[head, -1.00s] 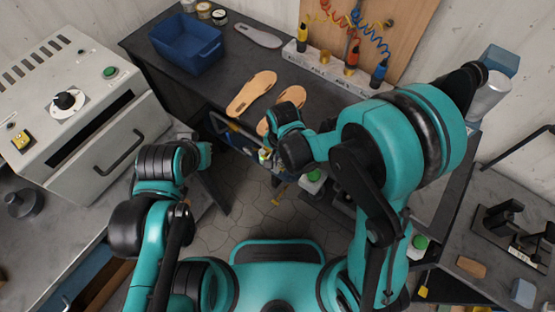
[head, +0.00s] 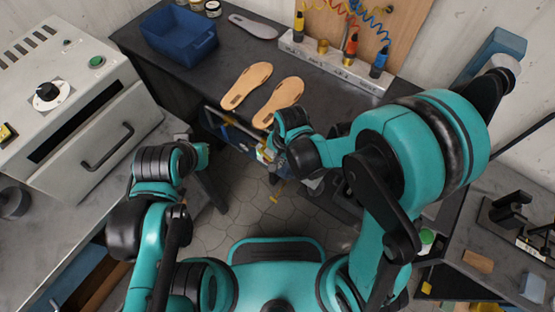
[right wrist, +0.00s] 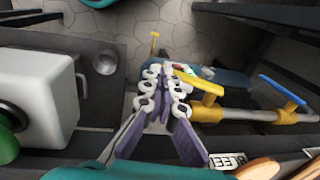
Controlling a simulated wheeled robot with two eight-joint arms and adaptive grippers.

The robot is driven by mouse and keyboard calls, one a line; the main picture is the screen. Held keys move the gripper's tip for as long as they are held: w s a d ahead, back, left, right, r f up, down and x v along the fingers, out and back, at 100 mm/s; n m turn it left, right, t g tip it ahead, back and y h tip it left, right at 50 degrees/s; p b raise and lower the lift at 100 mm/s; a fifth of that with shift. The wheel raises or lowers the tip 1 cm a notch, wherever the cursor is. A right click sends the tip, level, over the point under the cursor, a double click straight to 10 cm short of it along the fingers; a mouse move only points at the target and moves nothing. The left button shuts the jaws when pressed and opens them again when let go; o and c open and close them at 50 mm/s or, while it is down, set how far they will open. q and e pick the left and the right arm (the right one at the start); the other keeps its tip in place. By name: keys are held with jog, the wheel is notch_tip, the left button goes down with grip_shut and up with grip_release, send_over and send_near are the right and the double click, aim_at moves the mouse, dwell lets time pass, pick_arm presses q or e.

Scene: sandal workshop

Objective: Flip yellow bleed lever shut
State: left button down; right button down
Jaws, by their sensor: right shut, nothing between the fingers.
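A yellow lever (right wrist: 206,88) stands on a grey pipe in the right wrist view, just right of my right gripper. My right gripper (right wrist: 168,78) is shut and empty; its tips are close beside the lever's yellow body, and whether they touch it I cannot tell. A blue lever (right wrist: 282,92) sits on the same pipe further right. Another small yellow handle (right wrist: 154,42) shows beyond the fingertips; it also shows in the head view (head: 275,198). My left gripper (head: 203,156) is at the left of the head view, apart from the pipe; its fingers are too unclear to read.
Two tan soles (head: 247,85) lie on the dark bench (head: 222,82) by a blue bin (head: 180,40). A white oven-like machine (head: 75,120) stands left. In the right wrist view, a white box (right wrist: 38,92) with a green knob (right wrist: 8,145) is left of the gripper.

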jog(key=shift+a+f+b, duration=0.1)
jog(key=shift+f+b, duration=0.95)
jog(key=shift+f, duration=0.1)
jog(key=shift+w+f, duration=0.1)
jog(key=shift+f, duration=0.05)
notch_tip(320, 180, up, 12)
jog(key=s+d, duration=0.1)
dwell(0.4)
jog(key=shift+d, duration=0.15)
